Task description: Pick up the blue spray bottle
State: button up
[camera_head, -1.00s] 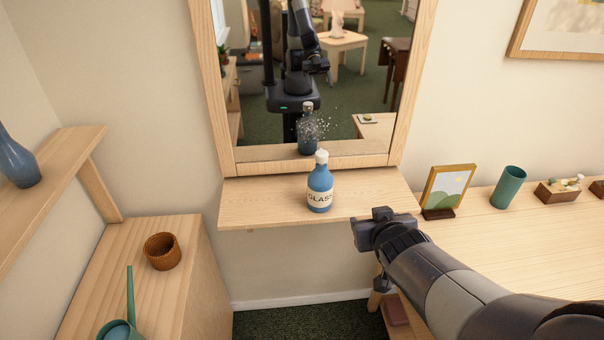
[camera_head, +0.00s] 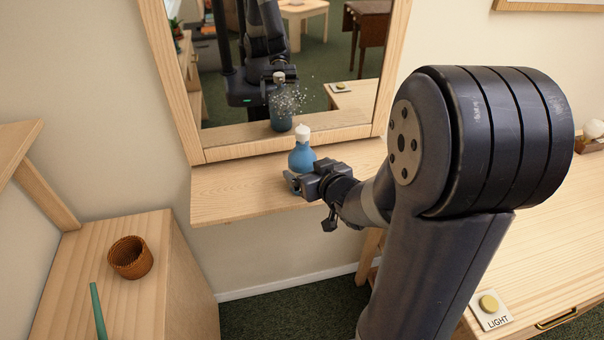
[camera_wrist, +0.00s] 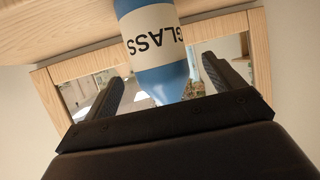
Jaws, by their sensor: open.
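The blue spray bottle (camera_head: 302,157) stands upright on the wooden shelf (camera_head: 225,190) below the mirror. It has a white top, and my gripper hides its lower part in the head view. In the wrist view the bottle (camera_wrist: 165,80) appears upside down with a "GLASS" label, between the two fingers. My gripper (camera_head: 298,182) is at the bottle's near side, in front of its lower body. In the wrist view my gripper (camera_wrist: 162,85) has its fingers spread, with visible gaps on both sides of the bottle.
The framed mirror (camera_head: 230,135) rises right behind the bottle. A lower wooden cabinet at left holds a brown woven basket (camera_head: 130,258). A wooden desk (camera_head: 530,250) with a "LIGHT" switch plate (camera_head: 490,308) is at right. The shelf left of the bottle is clear.

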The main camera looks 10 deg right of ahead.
jog(key=shift+f+p+x, duration=0.15)
jog(key=shift+x, duration=1.15)
jog(key=shift+f+p+x, duration=0.15)
jog(key=shift+x, duration=1.2)
jog(key=shift+s, duration=0.1)
jog(key=shift+c, duration=0.6)
